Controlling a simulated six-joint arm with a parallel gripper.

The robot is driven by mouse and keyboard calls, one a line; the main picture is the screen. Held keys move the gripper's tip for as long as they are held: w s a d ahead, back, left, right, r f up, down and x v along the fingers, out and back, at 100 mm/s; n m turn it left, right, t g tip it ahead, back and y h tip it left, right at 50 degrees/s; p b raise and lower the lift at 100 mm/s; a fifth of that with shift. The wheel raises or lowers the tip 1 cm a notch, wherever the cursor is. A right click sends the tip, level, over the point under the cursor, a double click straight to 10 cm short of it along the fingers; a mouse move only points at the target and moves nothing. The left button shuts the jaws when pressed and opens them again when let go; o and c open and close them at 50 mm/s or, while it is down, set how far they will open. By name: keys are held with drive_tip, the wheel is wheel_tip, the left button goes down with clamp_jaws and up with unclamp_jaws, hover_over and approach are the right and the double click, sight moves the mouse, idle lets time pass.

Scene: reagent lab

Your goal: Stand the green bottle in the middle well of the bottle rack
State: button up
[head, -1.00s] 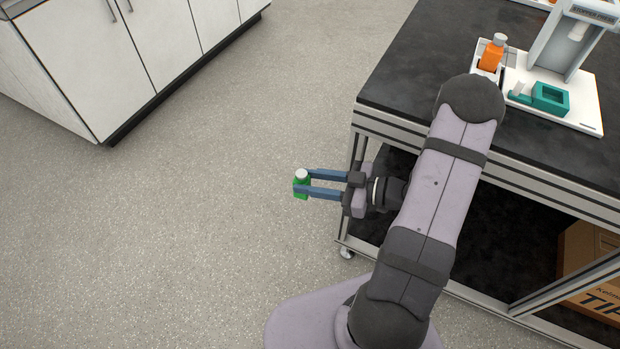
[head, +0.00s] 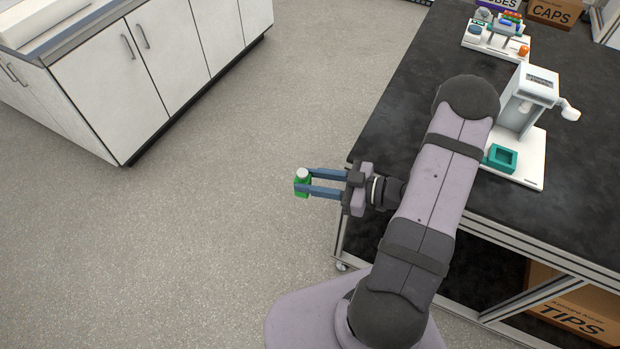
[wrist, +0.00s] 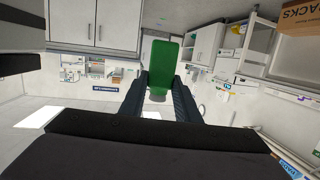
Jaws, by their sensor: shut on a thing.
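My gripper (head: 310,183) is shut on the green bottle (head: 302,187), which has a white cap and is held upright over open floor, left of the black bench. The green bottle also shows between the fingers in the wrist view (wrist: 161,55). I cannot make out the bottle rack with certainty; a white stand (head: 480,38) with small coloured items sits at the far end of the bench, too small to tell its wells.
The black bench (head: 410,95) lies to the right. On it stands a white device (head: 525,100) with a teal holder (head: 501,158) on its base. A CAPS box (head: 555,12) is at the back. White cabinets (head: 150,75) stand at the left. The floor between is clear.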

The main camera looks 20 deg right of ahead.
wheel_tip(320, 180, up, 11)
drive_tip(key=w+d+p, duration=0.1)
drive_tip(key=d+p, duration=0.1)
drive_tip(key=p, duration=0.6)
drive_tip(key=w+d+r+m+t+h+b, duration=0.1)
drive_tip(key=w+d+m+t+h+b, duration=0.25)
drive_tip(key=d+m+h+b, duration=0.5)
drive_tip(key=w+d+r+m+t+h+b, duration=0.2)
drive_tip(key=w+d+m+t+h+b, duration=0.3)
drive_tip(key=d+b, duration=0.8)
drive_tip(key=s+d+f+m+g+h+b, duration=0.1)
drive_tip(key=s+d+f+m+g+h, duration=0.1)
drive_tip(key=s+d+m+g+h, duration=0.4)
drive_tip(key=s+d+h, duration=0.4)
drive_tip(key=s+d, duration=0.2)
drive_tip(key=d, duration=0.2)
drive_tip(key=shift+f, duration=0.2)
drive_tip(key=shift+w+d+f+g+h+b, duration=0.1)
drive_tip(key=shift+g+h+b, duration=0.15)
drive_tip(key=shift+b, duration=0.05)
drive_tip(key=shift+f+b, duration=1.35)
drive_tip(key=shift+f, duration=0.4)
drive_tip(key=shift+b, duration=0.5)
